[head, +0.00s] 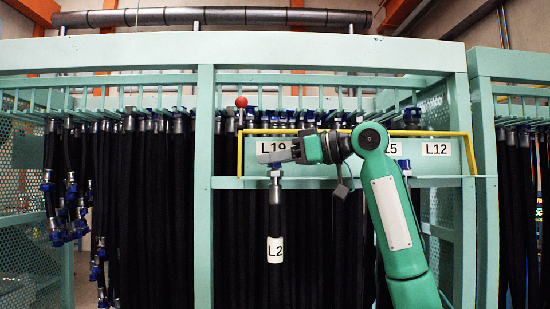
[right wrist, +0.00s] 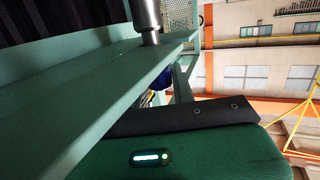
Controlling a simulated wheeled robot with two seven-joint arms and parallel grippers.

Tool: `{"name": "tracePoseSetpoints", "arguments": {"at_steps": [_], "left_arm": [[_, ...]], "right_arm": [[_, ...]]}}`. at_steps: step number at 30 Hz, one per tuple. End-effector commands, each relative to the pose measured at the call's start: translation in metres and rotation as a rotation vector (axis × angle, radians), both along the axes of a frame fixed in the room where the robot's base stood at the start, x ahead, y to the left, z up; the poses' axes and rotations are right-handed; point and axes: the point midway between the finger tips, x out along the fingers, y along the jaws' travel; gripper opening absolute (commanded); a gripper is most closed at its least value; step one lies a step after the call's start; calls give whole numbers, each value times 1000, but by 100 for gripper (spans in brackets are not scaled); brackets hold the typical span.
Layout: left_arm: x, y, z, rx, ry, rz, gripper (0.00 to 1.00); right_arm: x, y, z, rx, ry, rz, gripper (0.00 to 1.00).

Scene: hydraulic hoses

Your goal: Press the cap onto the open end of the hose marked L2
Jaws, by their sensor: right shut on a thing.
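The hose marked L2 (head: 275,220) hangs upright below the green rail, its white L2 label (head: 275,250) facing me. Its metal fitting (head: 275,190) is at the top and also shows in the right wrist view (right wrist: 147,14). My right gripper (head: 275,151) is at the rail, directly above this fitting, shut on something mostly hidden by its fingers. A small blue part, apparently the cap (head: 276,166), shows just under the fingers. I cannot tell whether it touches the hose end. My left gripper is not in view.
Several black hoses (head: 150,210) hang closely behind, and blue-capped ends (head: 72,190) hang at the left. A red ball (head: 241,101) stands above the rail.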

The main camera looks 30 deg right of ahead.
Motion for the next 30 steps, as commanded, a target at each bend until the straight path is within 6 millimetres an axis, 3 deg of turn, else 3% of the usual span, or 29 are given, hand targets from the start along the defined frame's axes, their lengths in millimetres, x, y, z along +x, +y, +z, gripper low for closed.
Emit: {"name": "tracePoseSetpoints", "arguments": {"at_steps": [25, 26, 29, 30], "left_arm": [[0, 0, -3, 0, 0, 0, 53], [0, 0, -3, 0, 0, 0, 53], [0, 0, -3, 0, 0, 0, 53], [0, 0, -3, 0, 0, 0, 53]], "right_arm": [[0, 0, -6, 0, 0, 0, 4], [0, 0, -5, 0, 0, 0, 29], [0, 0, -5, 0, 0, 0, 49], [0, 0, -5, 0, 0, 0, 51]]}}
